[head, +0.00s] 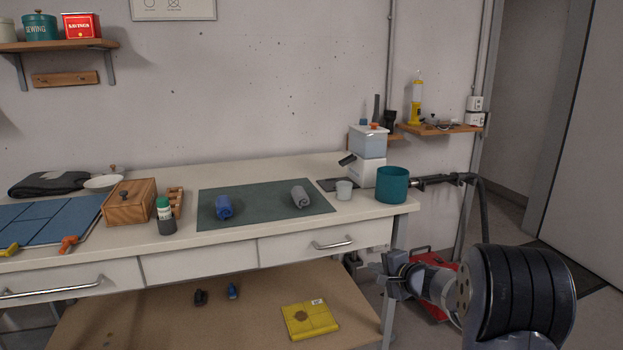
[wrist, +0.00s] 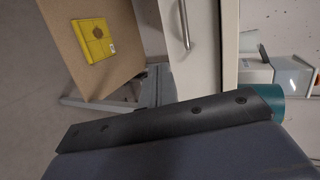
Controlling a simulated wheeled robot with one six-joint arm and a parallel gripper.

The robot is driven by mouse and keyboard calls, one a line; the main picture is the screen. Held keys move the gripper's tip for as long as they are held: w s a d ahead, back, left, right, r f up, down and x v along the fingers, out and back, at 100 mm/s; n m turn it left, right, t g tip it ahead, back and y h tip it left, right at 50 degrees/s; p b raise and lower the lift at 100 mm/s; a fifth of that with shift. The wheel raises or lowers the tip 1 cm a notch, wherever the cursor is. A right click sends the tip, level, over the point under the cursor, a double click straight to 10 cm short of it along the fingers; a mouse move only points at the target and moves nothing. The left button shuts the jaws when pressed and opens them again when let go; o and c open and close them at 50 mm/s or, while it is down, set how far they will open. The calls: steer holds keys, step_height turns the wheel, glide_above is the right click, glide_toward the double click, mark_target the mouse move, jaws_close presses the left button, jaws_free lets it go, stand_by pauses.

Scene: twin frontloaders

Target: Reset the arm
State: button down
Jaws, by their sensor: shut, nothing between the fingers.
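My gripper (head: 379,274) shows at the lower right in the head view, in front of the workbench's right end and below the bench top. It is small there, with its jaws shut and nothing held. In the wrist view, a dark bar of my gripper (wrist: 170,118) crosses the lower half and hides much of the scene. No object touches the gripper.
The workbench (head: 235,245) carries a green mat (head: 265,204), a wooden box (head: 130,202) and a teal pot (head: 392,185) near its right end. A yellow box (head: 310,320) lies on the lower shelf. A red case (head: 435,308) stands behind my arm.

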steer(key=s+d+p, duration=0.2)
steer(key=s+d, duration=0.1)
steer(key=s, duration=0.6)
steer(key=s+d+p, duration=0.2)
steer(key=s+d, duration=0.2)
steer(key=s, duration=0.5)
steer(key=shift+s+f, duration=0.15)
steer(key=shift+s, duration=0.25)
